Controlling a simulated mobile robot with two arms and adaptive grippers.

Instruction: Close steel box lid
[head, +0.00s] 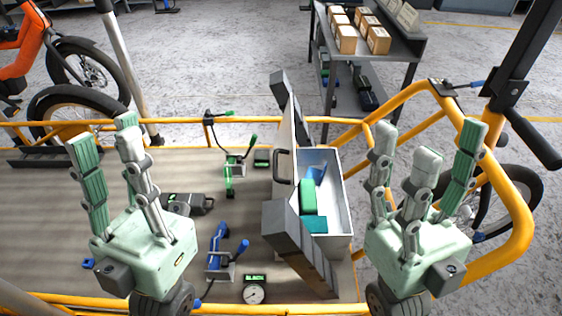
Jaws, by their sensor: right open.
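The steel box (346,205) stands on the cargo bed in the centre, its top uncovered, with green, teal and blue items inside. Its lid (288,140) stands nearly upright along the box's left side, seen almost edge-on, with a dark handle (283,167) on its left face. Long dark grey bars (300,245) stick out at the near and far ends of the lid. My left gripper (107,145) is open and empty, left of the box and apart from the lid. My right gripper (428,150) is open and empty, right of the box and apart from it.
Blue clamp (218,250), green clamp (234,165), dark case (188,203) and gauge (254,293) lie on the bed (60,200) left of the box. A yellow rail (170,124) surrounds the bed. A table (400,45) with cartons stands behind.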

